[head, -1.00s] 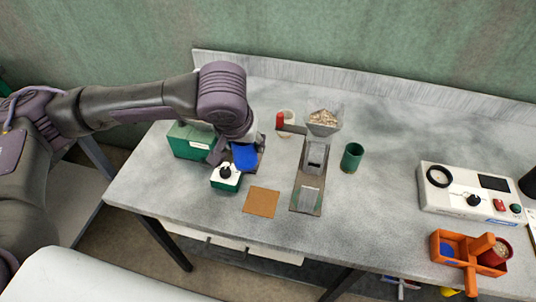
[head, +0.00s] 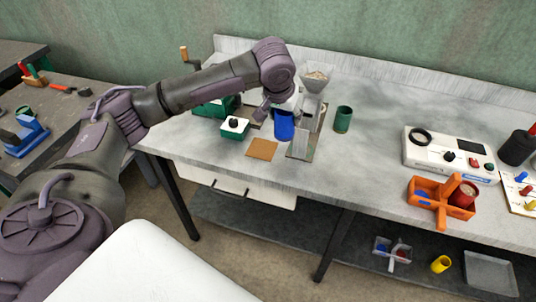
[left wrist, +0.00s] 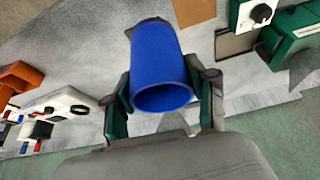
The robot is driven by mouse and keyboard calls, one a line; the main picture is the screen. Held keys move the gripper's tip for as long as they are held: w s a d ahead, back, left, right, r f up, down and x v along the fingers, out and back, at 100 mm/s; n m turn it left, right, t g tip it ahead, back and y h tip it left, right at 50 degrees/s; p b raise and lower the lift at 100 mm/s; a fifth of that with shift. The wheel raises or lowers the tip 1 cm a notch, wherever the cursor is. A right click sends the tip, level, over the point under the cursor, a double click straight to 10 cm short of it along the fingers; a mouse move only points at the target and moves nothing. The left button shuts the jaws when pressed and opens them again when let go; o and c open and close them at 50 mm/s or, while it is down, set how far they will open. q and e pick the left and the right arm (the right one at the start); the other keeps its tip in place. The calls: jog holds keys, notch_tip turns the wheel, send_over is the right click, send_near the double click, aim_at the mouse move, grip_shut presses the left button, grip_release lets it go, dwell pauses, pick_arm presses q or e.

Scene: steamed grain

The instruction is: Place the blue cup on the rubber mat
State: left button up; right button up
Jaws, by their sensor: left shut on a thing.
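The blue cup (head: 284,127) is held by my left gripper (head: 285,108), left of the grey dispenser. In the left wrist view the cup (left wrist: 160,62) sits between the two green-padded fingers of the gripper (left wrist: 163,105), with its open rim toward the camera. A flat tan square mat (head: 262,149) lies bare on the table, just in front and left of the cup. Its edge also shows at the top of the left wrist view (left wrist: 194,11). I cannot tell its material. My right gripper is not in view.
The grey dispenser (head: 302,143) with a grain-filled hopper (head: 315,80) stands right of the cup. A green box with a black knob (head: 235,127) stands left of the mat. A green cup (head: 343,119) stands farther right. The table's middle right is clear.

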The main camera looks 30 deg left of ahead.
pick_arm(q)
jog(key=w+a+f+n, duration=0.1)
jog(key=w+a+f, duration=0.3)
jog(key=a, duration=0.6)
jog(key=f, duration=0.3)
jog(key=f+p, duration=0.1)
jog(key=f, duration=0.5)
jog(key=shift+s+d+f+p, duration=0.1)
jog(key=shift+s+f+p, duration=0.15)
jog(key=shift+p, duration=0.1)
jog(key=shift+f, duration=0.2)
jog(key=o, duration=1.2)
jog(key=shift+o, duration=1)
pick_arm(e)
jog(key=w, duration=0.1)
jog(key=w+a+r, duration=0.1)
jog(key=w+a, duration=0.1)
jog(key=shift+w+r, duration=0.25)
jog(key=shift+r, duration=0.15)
